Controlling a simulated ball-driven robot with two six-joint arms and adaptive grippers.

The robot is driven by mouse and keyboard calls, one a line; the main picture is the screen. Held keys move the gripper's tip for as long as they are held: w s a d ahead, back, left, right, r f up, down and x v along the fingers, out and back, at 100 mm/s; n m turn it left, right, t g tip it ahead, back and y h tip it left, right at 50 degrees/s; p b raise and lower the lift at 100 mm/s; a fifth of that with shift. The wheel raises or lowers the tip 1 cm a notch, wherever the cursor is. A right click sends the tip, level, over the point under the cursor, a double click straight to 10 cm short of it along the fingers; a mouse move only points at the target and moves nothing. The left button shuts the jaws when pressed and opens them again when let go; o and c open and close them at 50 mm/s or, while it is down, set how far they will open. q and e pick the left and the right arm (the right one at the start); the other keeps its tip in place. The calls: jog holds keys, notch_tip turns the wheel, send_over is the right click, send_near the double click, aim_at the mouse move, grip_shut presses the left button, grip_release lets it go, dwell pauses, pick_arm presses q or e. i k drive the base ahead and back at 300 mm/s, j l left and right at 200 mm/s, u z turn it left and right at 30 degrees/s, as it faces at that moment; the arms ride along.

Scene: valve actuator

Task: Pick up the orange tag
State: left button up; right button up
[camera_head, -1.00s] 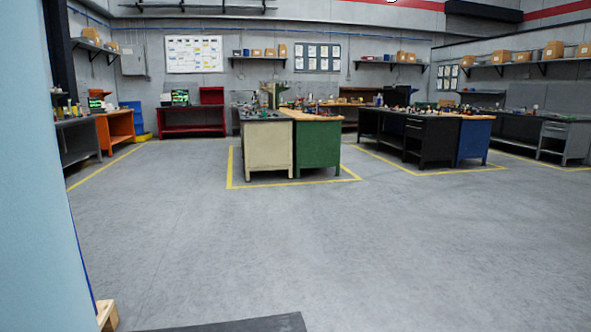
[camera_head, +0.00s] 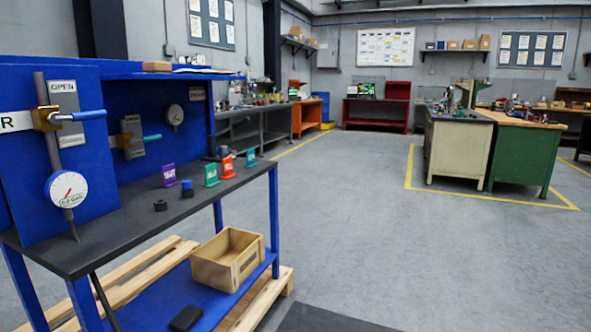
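The orange tag (camera_head: 228,168) stands upright on the dark top of a blue workbench (camera_head: 120,222) at the left of the head view. A green tag (camera_head: 211,176) stands just left of it and a teal tag (camera_head: 250,158) to its right. A purple tag (camera_head: 169,175) stands further left. Neither of my grippers shows in the view.
The bench has a blue back panel with a gauge (camera_head: 66,190), valves and a blue-handled lever (camera_head: 88,115). Small dark round pieces lie on its top. A wooden box (camera_head: 228,262) sits on the lower shelf. Open grey floor (camera_head: 360,220) lies to the right.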

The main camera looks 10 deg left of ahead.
aim_at(227, 164)
jog(key=u, duration=0.95)
jog(key=i+l+u, duration=0.1)
jog(key=u, duration=0.25)
jog(key=i+l+u, duration=0.15)
jog(key=u, duration=0.2)
jog(key=i+l+u, duration=0.1)
jog(key=u, duration=0.25)
jog(key=l, duration=0.1)
